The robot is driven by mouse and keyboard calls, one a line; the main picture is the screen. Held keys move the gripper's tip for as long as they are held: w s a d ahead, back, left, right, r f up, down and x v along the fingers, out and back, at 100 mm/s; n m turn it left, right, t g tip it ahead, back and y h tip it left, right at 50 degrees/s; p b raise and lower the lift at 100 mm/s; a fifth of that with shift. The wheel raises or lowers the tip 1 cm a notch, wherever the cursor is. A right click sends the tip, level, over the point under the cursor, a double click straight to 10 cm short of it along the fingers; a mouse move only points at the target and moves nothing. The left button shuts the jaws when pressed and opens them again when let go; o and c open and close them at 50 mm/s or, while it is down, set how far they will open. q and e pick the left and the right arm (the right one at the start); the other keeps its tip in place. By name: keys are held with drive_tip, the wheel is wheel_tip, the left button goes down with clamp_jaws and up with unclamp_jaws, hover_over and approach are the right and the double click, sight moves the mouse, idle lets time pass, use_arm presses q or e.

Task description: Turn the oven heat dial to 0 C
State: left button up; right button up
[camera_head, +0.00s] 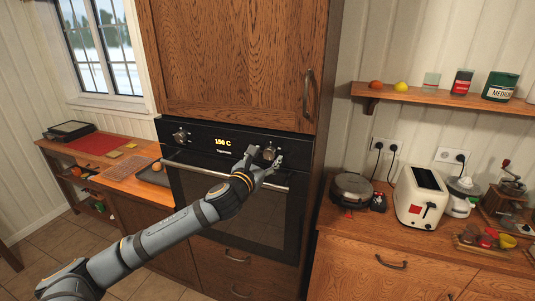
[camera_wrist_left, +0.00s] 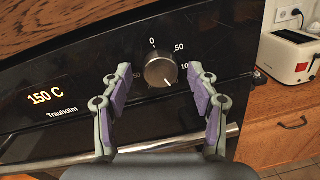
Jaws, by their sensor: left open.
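The oven heat dial (camera_wrist_left: 161,71) is a round metal knob on the black oven panel, with 0 and 50 printed around it. It also shows at the right of the panel in the head view (camera_head: 269,153). The display (camera_wrist_left: 47,96) reads 150 C; it glows in the head view too (camera_head: 223,142). My left gripper (camera_wrist_left: 160,84) is open, its purple-padded fingers on either side of the dial's lower part in the wrist view. I cannot tell whether they touch it. In the head view my left gripper (camera_head: 263,161) is at the dial. My right gripper is out of view.
A second knob (camera_head: 180,136) is at the panel's left. The oven door handle (camera_head: 225,175) runs below the panel, under my left wrist. A toaster (camera_head: 422,196) and a waffle iron (camera_head: 351,188) stand on the right counter. A wooden cabinet (camera_head: 235,55) is above.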

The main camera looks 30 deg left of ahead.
use_arm(q)
drive_tip(key=shift+d, duration=0.1)
drive_tip(key=shift+c, duration=0.5)
drive_tip(key=c, duration=1.1)
drive_tip(key=shift+o, duration=0.2)
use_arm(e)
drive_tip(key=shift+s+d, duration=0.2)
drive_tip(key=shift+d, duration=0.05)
